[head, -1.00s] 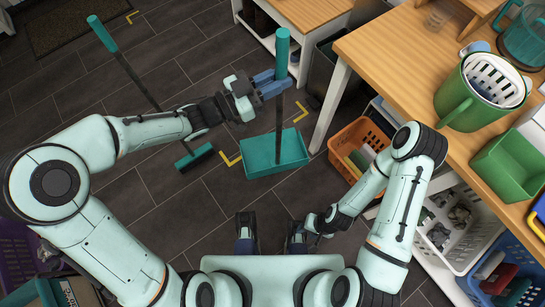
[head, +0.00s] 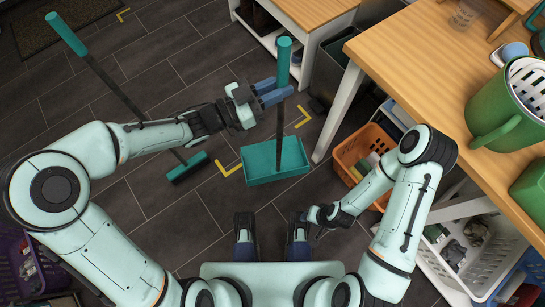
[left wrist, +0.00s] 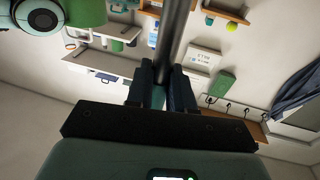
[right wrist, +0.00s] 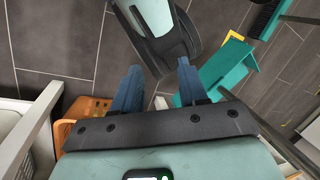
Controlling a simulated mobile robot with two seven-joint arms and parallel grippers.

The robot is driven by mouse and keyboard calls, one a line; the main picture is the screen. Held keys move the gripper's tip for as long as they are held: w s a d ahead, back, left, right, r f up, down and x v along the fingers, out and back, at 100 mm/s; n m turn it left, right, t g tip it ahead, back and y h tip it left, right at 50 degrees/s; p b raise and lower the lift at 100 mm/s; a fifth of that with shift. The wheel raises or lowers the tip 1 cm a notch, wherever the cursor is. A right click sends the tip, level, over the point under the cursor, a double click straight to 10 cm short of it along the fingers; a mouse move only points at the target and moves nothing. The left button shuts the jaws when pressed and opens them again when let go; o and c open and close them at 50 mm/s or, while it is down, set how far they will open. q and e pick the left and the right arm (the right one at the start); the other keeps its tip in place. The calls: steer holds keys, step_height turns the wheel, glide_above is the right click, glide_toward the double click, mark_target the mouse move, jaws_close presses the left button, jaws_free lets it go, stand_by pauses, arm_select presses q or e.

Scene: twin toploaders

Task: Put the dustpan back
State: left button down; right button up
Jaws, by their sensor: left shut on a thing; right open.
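The dustpan has a teal pan (head: 262,170) and a tall dark handle with a teal grip (head: 284,58), standing roughly upright. My left gripper (head: 274,92) is shut on the upper handle. In the left wrist view the dark rod (left wrist: 174,35) runs between its fingers. The pan is low over the dark floor beside a yellow corner mark (head: 228,168); another yellow mark (head: 304,118) is behind and right of it. I cannot tell whether the pan touches the floor. My right gripper (right wrist: 158,70) is open and empty; the pan (right wrist: 225,75) shows to its right, apart.
A teal broom (head: 187,167) with a long handle stands tilted at left, its shaft passing behind my left forearm. A wooden table (head: 425,65) and an orange basket (head: 347,154) are at right. A low bench (head: 310,12) stands at the back.

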arm_select(q)
step_height(320, 180, down, 20)
steer(key=b, duration=0.5)
steer(key=shift+f+b, duration=0.2)
steer(key=shift+b, duration=0.15)
arm_select(e)
steer(key=w+d+f+t+h, duration=0.1)
steer(key=w+d+f+t, duration=0.1)
steer(key=w+d+f, duration=0.2)
steer(key=w+f, duration=0.3)
steer(key=shift+m, duration=0.3)
steer(key=shift+d+f, duration=0.1)
steer(key=shift+f, duration=0.05)
arm_select(q)
steer(key=shift+f, duration=0.15)
steer(key=c, duration=1)
jaws_free()
arm_select(e)
steer(key=shift+s+f, duration=0.1)
steer(key=shift+s, duration=0.05)
